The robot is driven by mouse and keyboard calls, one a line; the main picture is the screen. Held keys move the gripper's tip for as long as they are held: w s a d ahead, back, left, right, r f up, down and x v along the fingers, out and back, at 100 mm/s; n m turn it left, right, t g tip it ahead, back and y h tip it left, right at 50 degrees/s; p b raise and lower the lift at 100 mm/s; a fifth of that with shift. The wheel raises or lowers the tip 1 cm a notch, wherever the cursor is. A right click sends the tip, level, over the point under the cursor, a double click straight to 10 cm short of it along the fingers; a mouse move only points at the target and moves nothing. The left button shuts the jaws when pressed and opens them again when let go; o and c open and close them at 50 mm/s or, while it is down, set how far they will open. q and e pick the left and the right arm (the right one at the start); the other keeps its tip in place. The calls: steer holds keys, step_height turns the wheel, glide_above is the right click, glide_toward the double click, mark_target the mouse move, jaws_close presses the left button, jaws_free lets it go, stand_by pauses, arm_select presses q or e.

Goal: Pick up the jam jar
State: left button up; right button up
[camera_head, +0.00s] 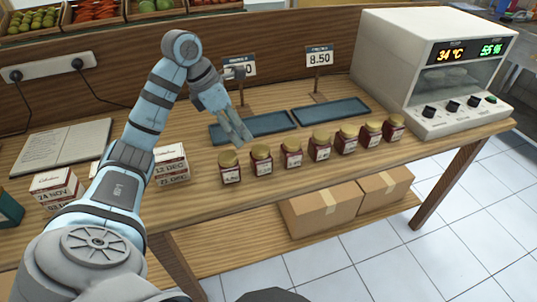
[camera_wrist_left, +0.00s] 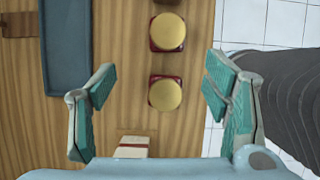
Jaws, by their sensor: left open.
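A row of jam jars with gold lids and dark red contents stands along the front of the wooden table in the head view; the leftmost jam jar (camera_head: 229,167) is nearest my left gripper (camera_head: 237,137). The gripper is above the table, behind that jar, and points down. In the left wrist view my left gripper (camera_wrist_left: 160,78) is open and empty. The lid of the leftmost jar (camera_wrist_left: 166,95) shows from above between its fingers, with a second jar (camera_wrist_left: 167,32) farther up. My right gripper is in neither view.
Blue trays (camera_head: 262,124) with price signs lie behind the jars. A white oven (camera_head: 436,65) stands at the right end. Cardboard boxes (camera_head: 322,203) sit on the lower shelf.

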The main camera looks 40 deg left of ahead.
mark_target(261, 157)
arm_select(q)
steer(key=b+x, duration=0.1)
steer(key=x, duration=0.1)
steer(key=b+x, duration=0.2)
steer(key=s+b+x, duration=0.1)
steer(key=x, duration=0.1)
steer(key=shift+d+f+b, duration=0.35)
steer(key=shift+d+f, duration=0.05)
steer(key=shift+f, duration=0.05)
steer(key=x, duration=0.4)
steer(key=w+x, duration=0.1)
steer(key=x, duration=0.1)
steer(key=shift+w+d+f, duration=0.15)
steer(key=shift+w+d, duration=0.05)
steer(key=shift+d, duration=0.1)
steer(key=c, duration=1.4)
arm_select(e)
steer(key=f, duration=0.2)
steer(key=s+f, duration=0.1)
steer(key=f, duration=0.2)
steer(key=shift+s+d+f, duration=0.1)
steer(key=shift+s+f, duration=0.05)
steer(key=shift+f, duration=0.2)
